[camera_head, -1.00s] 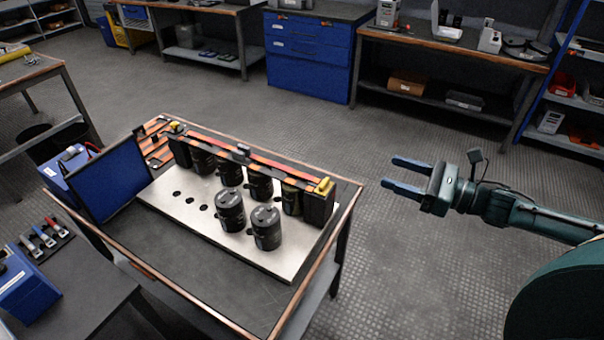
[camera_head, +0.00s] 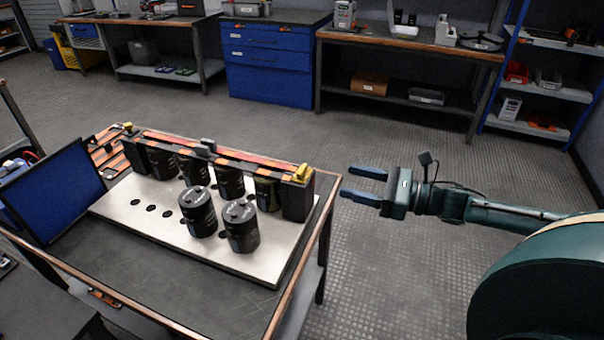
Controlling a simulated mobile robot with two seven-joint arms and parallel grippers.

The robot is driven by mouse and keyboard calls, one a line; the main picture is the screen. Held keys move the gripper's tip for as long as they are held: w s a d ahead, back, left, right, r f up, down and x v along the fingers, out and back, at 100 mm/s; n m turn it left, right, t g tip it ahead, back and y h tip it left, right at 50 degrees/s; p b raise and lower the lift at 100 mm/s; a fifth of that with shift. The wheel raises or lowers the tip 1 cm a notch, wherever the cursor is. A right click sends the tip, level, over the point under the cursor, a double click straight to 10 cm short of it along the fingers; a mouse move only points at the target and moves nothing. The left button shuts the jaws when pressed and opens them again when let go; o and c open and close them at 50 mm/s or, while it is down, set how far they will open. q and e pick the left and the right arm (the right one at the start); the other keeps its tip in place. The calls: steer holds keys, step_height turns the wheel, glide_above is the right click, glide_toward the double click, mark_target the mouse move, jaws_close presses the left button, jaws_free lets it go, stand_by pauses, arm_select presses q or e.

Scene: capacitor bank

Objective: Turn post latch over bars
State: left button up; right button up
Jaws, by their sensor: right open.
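The capacitor bank stands on a metal plate (camera_head: 140,212) on the workbench. Reddish bars (camera_head: 220,153) run across the top of a back row of black capacitors, between two black end posts. A yellow latch (camera_head: 302,173) sits on top of the right post (camera_head: 297,200). Another yellow latch (camera_head: 128,128) sits at the left post (camera_head: 135,155). A small dark block (camera_head: 206,147) stands at the middle of the bars. My right gripper (camera_head: 356,183) is open and empty, to the right of the right post and apart from it, beyond the bench edge. My left gripper is out of view.
Two black capacitors (camera_head: 241,228) stand in front of the row, beside several empty holes in the plate. A blue panel (camera_head: 52,192) stands at the bench's left. Orange-and-black parts lie behind it. Open floor (camera_head: 400,270) lies right of the bench.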

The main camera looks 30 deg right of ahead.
mark_target(304, 170)
steer(key=x, duration=1.1)
steer(key=shift+r, duration=0.1)
steer(key=shift+w+a, duration=0.2)
steer(key=shift+w, duration=0.1)
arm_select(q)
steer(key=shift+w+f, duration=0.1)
arm_select(e)
steer(key=shift+w+a, duration=0.2)
steer(key=shift+a, duration=0.05)
steer(key=c, duration=1)
